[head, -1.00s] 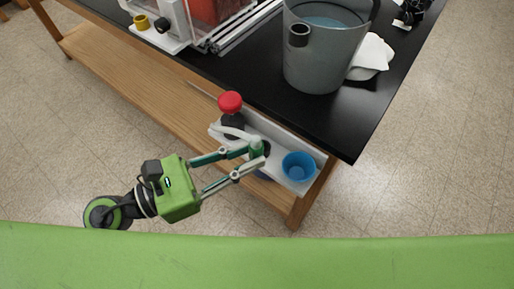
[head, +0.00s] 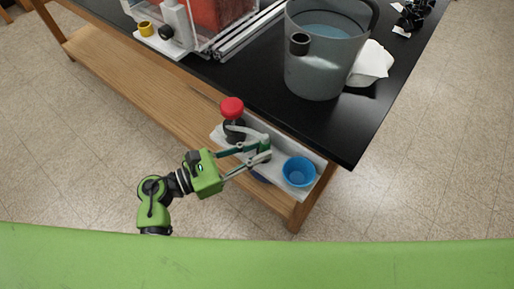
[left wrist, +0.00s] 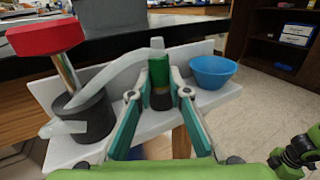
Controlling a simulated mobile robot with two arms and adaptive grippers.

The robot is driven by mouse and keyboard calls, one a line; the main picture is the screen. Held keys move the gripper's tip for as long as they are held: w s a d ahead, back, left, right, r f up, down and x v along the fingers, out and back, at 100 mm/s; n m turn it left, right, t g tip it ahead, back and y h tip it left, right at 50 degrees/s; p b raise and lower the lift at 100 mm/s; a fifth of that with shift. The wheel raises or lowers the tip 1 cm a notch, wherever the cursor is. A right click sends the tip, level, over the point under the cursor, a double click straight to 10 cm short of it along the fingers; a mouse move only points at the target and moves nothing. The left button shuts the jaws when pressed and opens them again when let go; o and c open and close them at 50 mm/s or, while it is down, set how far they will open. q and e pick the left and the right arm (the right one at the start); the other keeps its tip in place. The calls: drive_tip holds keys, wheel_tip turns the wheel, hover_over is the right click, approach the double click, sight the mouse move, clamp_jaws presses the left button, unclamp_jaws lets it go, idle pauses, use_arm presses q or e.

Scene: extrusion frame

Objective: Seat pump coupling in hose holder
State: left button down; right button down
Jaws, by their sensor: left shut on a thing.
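The pump, with a red knob (head: 232,107) and dark body (head: 235,130), stands at the left end of a white tray; it also shows in the left wrist view (left wrist: 84,116). A pale hose (left wrist: 105,78) runs from it to a green coupling (left wrist: 159,70). My left gripper (head: 266,150), also in the left wrist view (left wrist: 160,97), is shut on the coupling, which looks upright above the tray. I cannot pick out the hose holder with certainty. My right gripper is not in view.
A blue cup (head: 299,172) stands on the white tray (left wrist: 130,128) to the right of the coupling. The tray is beside the black tabletop (head: 330,125). A grey bucket of water (head: 318,70) with a dark short tube (head: 299,43) and a white cloth (head: 372,62) stand above.

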use_arm(q)
drive_tip(key=shift+f, duration=0.15)
drive_tip(key=c, duration=1.9)
unclamp_jaws()
drive_tip(key=shift+a, duration=0.15)
drive_tip(key=b+v, duration=0.1)
drive_tip(key=v, duration=0.6)
drive_tip(key=shift+s, duration=0.15)
